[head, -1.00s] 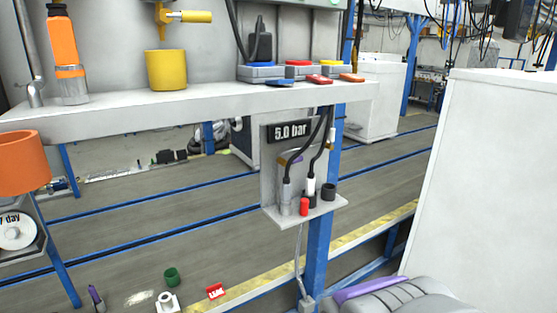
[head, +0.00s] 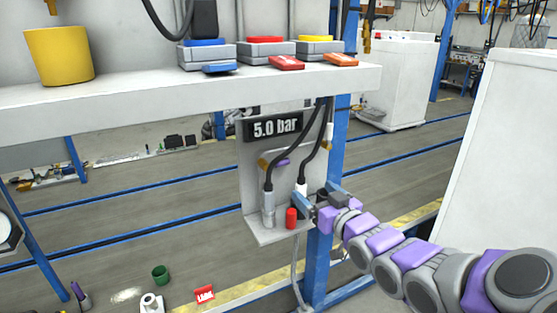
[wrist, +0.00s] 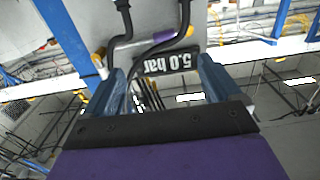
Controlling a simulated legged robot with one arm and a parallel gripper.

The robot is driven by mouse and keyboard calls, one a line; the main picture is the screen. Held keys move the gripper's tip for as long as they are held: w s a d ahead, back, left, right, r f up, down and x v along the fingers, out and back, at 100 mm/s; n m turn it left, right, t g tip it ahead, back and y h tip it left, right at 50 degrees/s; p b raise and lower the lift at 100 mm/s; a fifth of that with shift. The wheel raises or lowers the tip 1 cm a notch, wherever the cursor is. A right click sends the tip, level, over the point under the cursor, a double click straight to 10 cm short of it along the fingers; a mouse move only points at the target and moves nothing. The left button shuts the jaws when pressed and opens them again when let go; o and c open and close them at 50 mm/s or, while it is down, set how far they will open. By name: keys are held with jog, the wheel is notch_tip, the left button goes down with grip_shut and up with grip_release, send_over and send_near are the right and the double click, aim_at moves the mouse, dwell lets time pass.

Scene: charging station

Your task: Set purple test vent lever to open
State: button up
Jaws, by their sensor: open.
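The purple test vent lever (head: 282,164) is a small bar at a brass-coloured fitting on the grey panel (head: 252,185), below the "5.0 bar" display (head: 275,127). A black hose partly hides it. In the wrist view the purple lever (wrist: 172,41) lies beyond the fingertips, beside the upside-down display (wrist: 170,62). My gripper (head: 313,203) is in front of the panel's lower right, below and right of the lever and apart from it. In the wrist view my gripper (wrist: 162,78) has its two blue fingers spread with nothing held between them.
Two black hoses (head: 316,150) run down the panel to connectors. A red cap (head: 291,218) stands on the panel's small shelf (head: 265,238). A blue post (head: 320,265) is right behind it. The white bench (head: 130,93) overhangs the panel.

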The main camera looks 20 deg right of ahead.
jog(key=d, duration=0.1)
jog(key=p, duration=1)
send_near(283, 165)
jog(key=w+p, duration=0.1)
jog(key=w+a, duration=0.1)
jog(key=w+p, duration=0.1)
jog(key=w, duration=0.1)
jog(key=shift+a+p, duration=0.35)
jog(key=w+d, duration=0.1)
jog(key=w, duration=0.3)
jog(key=w+d, duration=0.1)
jog(key=w, duration=0.1)
jog(key=shift+w+d+f, duration=0.1)
jog(key=shift+d+f, duration=0.1)
jog(key=shift+d, duration=0.15)
jog(key=shift+w+a, duration=0.4)
jog(key=shift+w, duration=0.05)
jog(key=shift+a+r, duration=0.1)
jog(key=shift+a, duration=0.6)
jog(key=shift+d, duration=0.7)
jog(key=c, duration=0.6)
jog(key=shift+a, duration=0.25)
jog(key=c, duration=0.9)
